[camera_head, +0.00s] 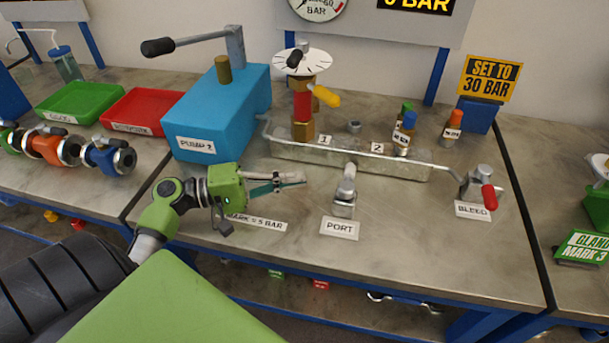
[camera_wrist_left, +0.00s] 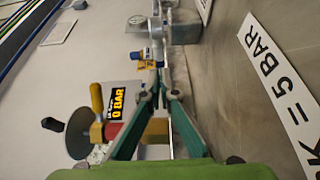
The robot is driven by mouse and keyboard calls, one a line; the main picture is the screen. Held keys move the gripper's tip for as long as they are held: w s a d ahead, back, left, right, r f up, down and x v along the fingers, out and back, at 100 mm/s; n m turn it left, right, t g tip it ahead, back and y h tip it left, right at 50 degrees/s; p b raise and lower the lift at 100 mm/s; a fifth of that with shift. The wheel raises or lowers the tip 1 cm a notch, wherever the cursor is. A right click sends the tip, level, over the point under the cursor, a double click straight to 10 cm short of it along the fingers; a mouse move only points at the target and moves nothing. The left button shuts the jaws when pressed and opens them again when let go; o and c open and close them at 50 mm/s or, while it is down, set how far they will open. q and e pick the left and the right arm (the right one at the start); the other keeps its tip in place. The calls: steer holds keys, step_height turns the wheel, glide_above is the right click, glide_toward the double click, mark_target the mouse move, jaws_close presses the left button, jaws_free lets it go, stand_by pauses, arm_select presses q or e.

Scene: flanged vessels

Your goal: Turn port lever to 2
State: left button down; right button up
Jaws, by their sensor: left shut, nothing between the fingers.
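The port valve (camera_head: 344,197) is a grey metal block on the bench behind the PORT label (camera_head: 340,229). Its grey metal lever (camera_head: 350,172) stands against the front of the pale manifold bar (camera_head: 400,167), and I cannot tell exactly which way it points. The number plates 1 (camera_head: 325,140) and 2 (camera_head: 377,148) are on the manifold, left and right of the lever. My left gripper (camera_head: 302,178) is shut and empty, left of the port lever and apart from it. Its teal fingers show in the left wrist view (camera_wrist_left: 161,98). My right gripper is not in view.
A blue pump box (camera_head: 215,105) stands behind my left gripper. A brass fitting with a yellow handle (camera_head: 326,97) rises from the manifold. The bleed valve (camera_head: 481,183), with a red-tipped handle, is at the right.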

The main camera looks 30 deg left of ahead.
mark_target(349, 176)
arm_select(q)
steer(key=s+n+t+y, duration=0.1)
steer(key=s+a+n+t+y, duration=0.1)
steer(key=s+y, duration=0.1)
steer(key=s+a+n+t+y, duration=0.1)
steer(key=s+y, duration=0.1)
steer(key=shift+s+r+n, duration=0.1)
steer(key=shift+r+n, duration=0.1)
steer(key=shift+n, duration=0.1)
steer(key=shift+r+t, duration=0.1)
steer(key=shift+t, duration=0.2)
steer(key=p+x, duration=0.4)
steer(key=x, duration=0.5)
steer(key=shift+a+r, duration=0.1)
steer(key=shift+a, duration=0.1)
steer(key=w+d, duration=0.1)
steer(key=w+d+p, duration=0.1)
steer(key=d, duration=0.1)
steer(key=shift+w+d+f+p, duration=0.1)
steer(key=shift+d+f+p, duration=0.1)
steer(key=shift+d+p, duration=0.25)
steer(key=shift+w+d+f, duration=0.1)
